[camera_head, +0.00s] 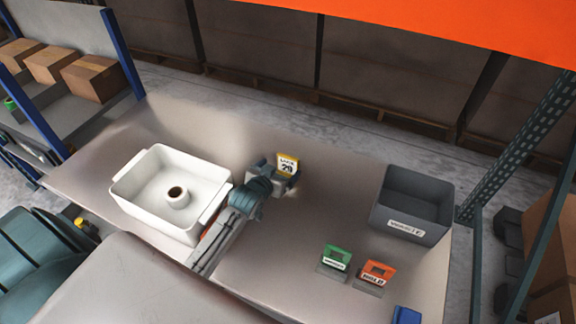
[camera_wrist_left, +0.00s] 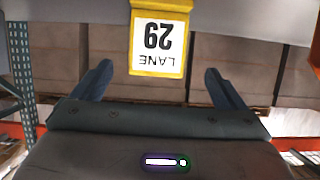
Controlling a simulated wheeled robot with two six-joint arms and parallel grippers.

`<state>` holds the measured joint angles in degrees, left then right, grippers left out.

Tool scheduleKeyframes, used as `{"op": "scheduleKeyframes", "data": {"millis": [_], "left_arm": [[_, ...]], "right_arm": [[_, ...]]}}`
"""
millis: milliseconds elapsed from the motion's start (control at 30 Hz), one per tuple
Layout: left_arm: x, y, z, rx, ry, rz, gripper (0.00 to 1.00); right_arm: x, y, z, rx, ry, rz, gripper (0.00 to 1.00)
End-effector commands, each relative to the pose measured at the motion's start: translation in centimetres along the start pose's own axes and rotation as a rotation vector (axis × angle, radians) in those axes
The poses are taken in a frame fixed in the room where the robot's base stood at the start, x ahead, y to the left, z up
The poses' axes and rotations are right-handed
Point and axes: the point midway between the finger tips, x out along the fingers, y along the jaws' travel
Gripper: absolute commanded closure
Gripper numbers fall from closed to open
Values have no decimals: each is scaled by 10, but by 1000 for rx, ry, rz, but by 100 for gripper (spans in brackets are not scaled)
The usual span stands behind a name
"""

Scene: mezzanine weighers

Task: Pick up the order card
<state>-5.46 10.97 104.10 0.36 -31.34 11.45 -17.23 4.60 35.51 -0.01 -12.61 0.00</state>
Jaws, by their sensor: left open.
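The order card (camera_head: 288,163) is a small white card with a yellow border, reading LANE 29. It stands upright on the table, right of the white tub. In the left wrist view the card (camera_wrist_left: 158,42) appears upside down, centred between my fingers and a little beyond their tips. My left gripper (camera_head: 281,180) is at the card, its jaws open with a finger to each side; the wrist view shows the gripper (camera_wrist_left: 158,70) holding nothing. The card's lower part is partly hidden by the gripper in the head view. My right gripper is not in view.
A white tub (camera_head: 125,187) with a round centre post stands left of my arm. A dark grey bin (camera_head: 412,204) stands at the right. Green (camera_head: 336,258) and orange (camera_head: 377,273) labelled stands are in front of it. The table (camera_head: 330,205) between is clear.

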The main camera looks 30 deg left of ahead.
Motion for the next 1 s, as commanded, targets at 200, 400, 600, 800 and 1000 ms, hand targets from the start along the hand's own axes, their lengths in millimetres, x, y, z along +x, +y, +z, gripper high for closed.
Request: {"op": "scheduleKeyframes", "data": {"millis": [200, 400, 600, 800, 1000], "left_arm": [[14, 1, -2, -1, -1, 0, 6], [39, 6, -10, -2, -2, 0, 6], [59, 6, -7, -1, -2, 0, 6], [62, 6, -6, 0, -1, 1, 6], [62, 6, -6, 0, -1, 0, 28]], "right_arm": [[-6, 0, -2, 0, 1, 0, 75], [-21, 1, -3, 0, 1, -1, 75], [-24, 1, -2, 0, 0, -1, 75], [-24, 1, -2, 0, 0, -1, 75], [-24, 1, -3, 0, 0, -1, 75]]}}
